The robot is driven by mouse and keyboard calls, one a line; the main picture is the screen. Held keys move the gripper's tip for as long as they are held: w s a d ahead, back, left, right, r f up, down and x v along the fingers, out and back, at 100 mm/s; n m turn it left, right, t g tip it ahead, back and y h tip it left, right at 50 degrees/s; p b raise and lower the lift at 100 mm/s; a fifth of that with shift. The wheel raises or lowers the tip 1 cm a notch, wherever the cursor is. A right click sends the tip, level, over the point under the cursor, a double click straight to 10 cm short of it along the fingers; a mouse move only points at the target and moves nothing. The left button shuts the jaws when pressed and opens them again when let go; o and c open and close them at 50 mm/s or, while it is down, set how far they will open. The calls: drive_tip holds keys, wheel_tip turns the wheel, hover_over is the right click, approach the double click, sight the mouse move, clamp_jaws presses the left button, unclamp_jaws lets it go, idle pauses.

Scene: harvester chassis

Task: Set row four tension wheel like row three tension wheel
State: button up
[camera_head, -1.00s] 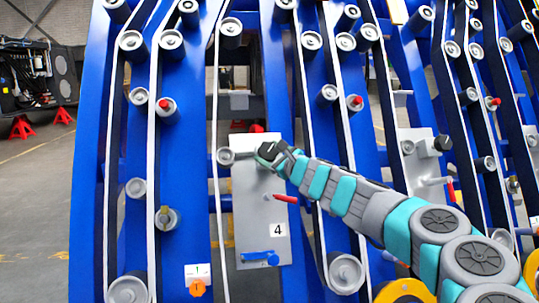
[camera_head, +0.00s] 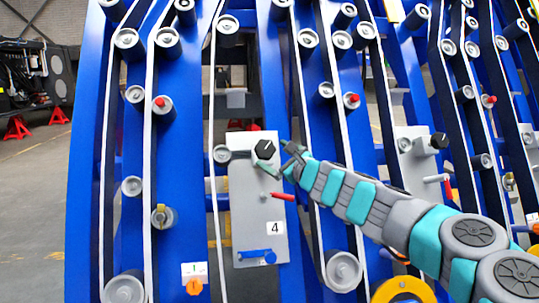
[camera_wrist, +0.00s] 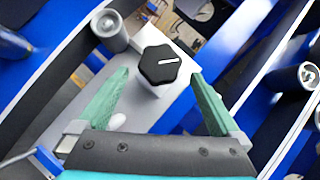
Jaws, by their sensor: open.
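The grey panel marked 4 (camera_head: 250,215) stands upright between blue beams. Its black knob (camera_head: 264,149), with a white pointer line, sits at the top. The row four tension wheel (camera_head: 220,154) is on an arm left of the knob, beside the white belt. In the wrist view, the knob (camera_wrist: 160,65) lies ahead, between and beyond my two green fingers. My gripper (camera_wrist: 160,78) is open and empty, apart from the knob; in the head view, it is just right of it. A similar panel (camera_head: 420,170) at right has a wheel (camera_head: 404,145) and black knob (camera_head: 438,141); its number is not visible.
A red lever (camera_head: 283,196) sticks out below the knob, and a blue handle (camera_head: 257,254) is at the panel's bottom. Blue beams with rollers and belts flank the panel. Open floor (camera_head: 35,220) lies at the left.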

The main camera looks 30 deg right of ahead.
drive_tip(key=shift+s+d+f, duration=0.1)
drive_tip(key=shift+s+d, duration=0.05)
drive_tip(key=shift+s, duration=1.35)
